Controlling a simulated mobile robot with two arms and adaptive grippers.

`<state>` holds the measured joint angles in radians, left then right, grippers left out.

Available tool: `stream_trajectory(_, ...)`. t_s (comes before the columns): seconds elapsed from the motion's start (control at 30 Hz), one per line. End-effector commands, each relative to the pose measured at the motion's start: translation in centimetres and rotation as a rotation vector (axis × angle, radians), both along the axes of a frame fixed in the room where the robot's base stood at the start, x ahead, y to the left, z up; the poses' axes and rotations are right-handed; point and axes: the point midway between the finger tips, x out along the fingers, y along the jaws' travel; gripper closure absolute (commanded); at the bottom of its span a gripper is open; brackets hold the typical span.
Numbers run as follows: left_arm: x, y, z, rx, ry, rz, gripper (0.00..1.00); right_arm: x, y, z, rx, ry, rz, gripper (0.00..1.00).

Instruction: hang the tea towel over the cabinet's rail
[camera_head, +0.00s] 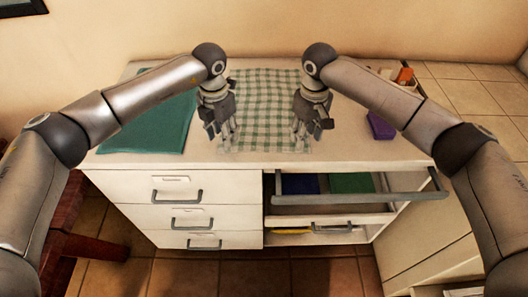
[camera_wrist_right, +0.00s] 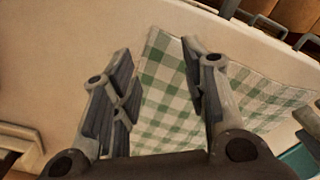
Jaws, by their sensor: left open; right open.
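The green-and-white checked tea towel (camera_head: 264,100) lies flat on the cabinet top, towards the back and middle. My left gripper (camera_head: 222,140) is open over its left edge. My right gripper (camera_head: 302,140) is open over its right front part. In the right wrist view the open fingers (camera_wrist_right: 157,75) stand apart, with the tea towel (camera_wrist_right: 180,105) beyond them; I cannot tell whether they touch it. Shorter grey handles sit on the left drawers; I cannot tell for certain which bar is the rail.
A teal cloth (camera_head: 152,120) lies on the left of the top. A purple block (camera_head: 380,126) and an orange-brown item (camera_head: 404,76) are on the right. The front middle of the top is clear.

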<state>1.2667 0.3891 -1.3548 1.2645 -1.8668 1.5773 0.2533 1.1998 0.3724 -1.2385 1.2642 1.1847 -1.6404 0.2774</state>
Motion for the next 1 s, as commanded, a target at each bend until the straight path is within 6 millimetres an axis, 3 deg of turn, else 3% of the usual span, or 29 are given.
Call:
stream_trajectory(0.27,0.0,0.0,-2.4,-0.001,-0.001,0.000,0.59,0.0,0.0,-2.4,0.000,0.000,0.000,0.59)
stream_trajectory(1.0,0.0,0.0,-3.0,-0.001,-0.001,-0.001,0.59,0.0,0.0,-2.8,0.000,0.000,0.000,0.59)
